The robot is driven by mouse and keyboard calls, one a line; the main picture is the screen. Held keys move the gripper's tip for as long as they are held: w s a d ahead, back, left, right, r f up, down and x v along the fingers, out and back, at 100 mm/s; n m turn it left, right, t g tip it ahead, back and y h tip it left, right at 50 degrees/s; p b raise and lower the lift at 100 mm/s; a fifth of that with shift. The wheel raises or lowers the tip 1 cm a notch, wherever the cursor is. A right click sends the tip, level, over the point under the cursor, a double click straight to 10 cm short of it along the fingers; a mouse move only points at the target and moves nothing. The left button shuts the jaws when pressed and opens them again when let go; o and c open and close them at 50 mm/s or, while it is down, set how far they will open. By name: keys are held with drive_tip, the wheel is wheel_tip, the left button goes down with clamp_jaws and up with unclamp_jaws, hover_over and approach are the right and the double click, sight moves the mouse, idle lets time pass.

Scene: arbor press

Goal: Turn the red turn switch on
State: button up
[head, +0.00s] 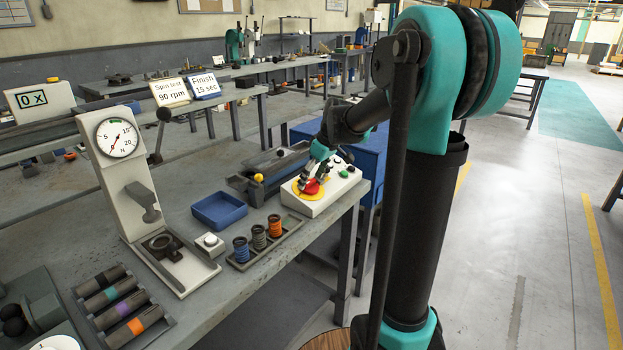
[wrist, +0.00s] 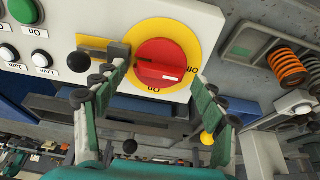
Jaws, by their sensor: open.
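The red turn switch (wrist: 160,58) sits on a yellow disc (wrist: 152,27) on a white control box (wrist: 60,15). In the wrist view a white mark on its knob lies at the lower right. My gripper (wrist: 160,72) is open, one finger on the left of the knob and one on the right; contact cannot be told. In the head view, my gripper (head: 316,172) reaches down to the red switch (head: 311,187) and partly hides it. The white control box (head: 338,190) stands at the bench's right end.
Several buttons (wrist: 22,58) are on the box beside the switch. A grey trough with a yellow-knobbed lever (head: 258,178), a blue tray (head: 220,210) and a rack of coloured springs (head: 262,240) stand nearby. A press (head: 125,165) is farther left.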

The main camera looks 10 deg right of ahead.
drive_tip(key=shift+f, duration=0.1)
drive_tip(key=c, duration=1.2)
drive_tip(key=shift+o, duration=0.2)
drive_tip(key=m, duration=0.4)
drive_tip(key=shift+m, duration=0.4)
drive_tip(key=m+h, duration=0.1)
drive_tip(key=m, duration=0.3)
drive_tip(key=shift+m, duration=0.3)
drive_tip(key=m, duration=0.4)
drive_tip(key=shift+w+m+h, duration=0.1)
drive_tip(key=shift+m+h, duration=0.3)
drive_tip(key=shift+m, duration=1.8)
